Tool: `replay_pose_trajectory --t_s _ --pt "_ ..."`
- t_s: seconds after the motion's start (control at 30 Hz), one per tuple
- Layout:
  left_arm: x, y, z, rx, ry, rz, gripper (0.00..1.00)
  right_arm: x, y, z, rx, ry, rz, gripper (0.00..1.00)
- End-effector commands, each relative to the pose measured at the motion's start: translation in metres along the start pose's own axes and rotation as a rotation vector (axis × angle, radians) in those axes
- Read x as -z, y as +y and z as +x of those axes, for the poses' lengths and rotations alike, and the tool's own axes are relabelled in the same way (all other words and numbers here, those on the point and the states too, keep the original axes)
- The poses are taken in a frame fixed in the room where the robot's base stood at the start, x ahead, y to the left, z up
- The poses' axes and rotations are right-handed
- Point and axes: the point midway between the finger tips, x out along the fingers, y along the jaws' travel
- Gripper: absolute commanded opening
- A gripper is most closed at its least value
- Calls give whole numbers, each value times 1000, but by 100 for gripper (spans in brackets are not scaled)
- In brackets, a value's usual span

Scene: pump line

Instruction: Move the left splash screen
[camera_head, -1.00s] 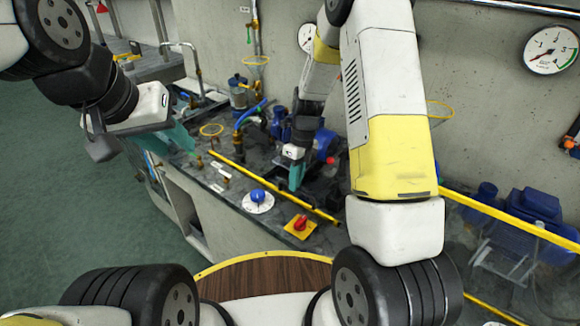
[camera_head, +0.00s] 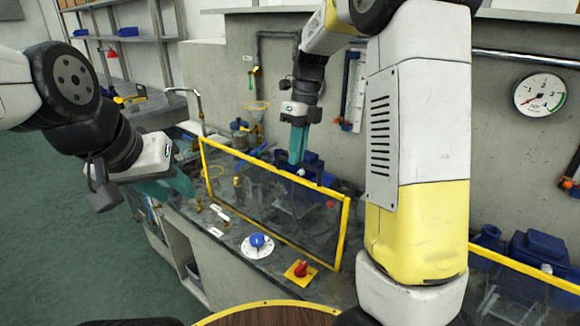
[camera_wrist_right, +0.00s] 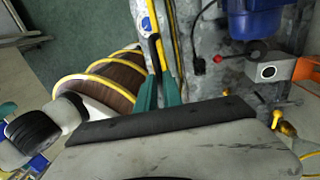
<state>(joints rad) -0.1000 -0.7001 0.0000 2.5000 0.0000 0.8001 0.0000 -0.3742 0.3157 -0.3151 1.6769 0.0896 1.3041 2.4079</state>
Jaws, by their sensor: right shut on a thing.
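The left splash screen (camera_head: 346,240) is a clear panel in a yellow frame, standing over the counter in the head view. Its top yellow bar also shows in the right wrist view (camera_wrist_right: 155,45).
A blue dial (camera_head: 257,241) and a red knob (camera_head: 301,268) on a yellow plate lie on the counter in front of the screen. Another yellow-framed screen (camera_head: 525,263) stands at the right. Blue pumps (camera_head: 538,250) and pipework lie behind. Green floor is free at the left.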

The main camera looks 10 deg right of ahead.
Motion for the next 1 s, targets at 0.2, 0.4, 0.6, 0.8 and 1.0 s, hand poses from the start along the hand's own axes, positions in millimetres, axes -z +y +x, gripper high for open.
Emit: replay_pose_trajectory --t_s 0.2,0.4,0.6,0.8,1.0 --pt "0 0 0 0 0 0 36 0 2 -14 1 -1 0 0" --pt "0 0 0 0 0 0 36 -1 3 -16 2 -4 0 0" --pt "0 0 0 0 0 0 36 0 3 -14 1 -2 0 10" --pt "0 0 0 0 0 0 36 0 3 -14 1 0 0 33" --pt "0 0 0 0 0 0 36 0 3 -14 0 0 0 33"
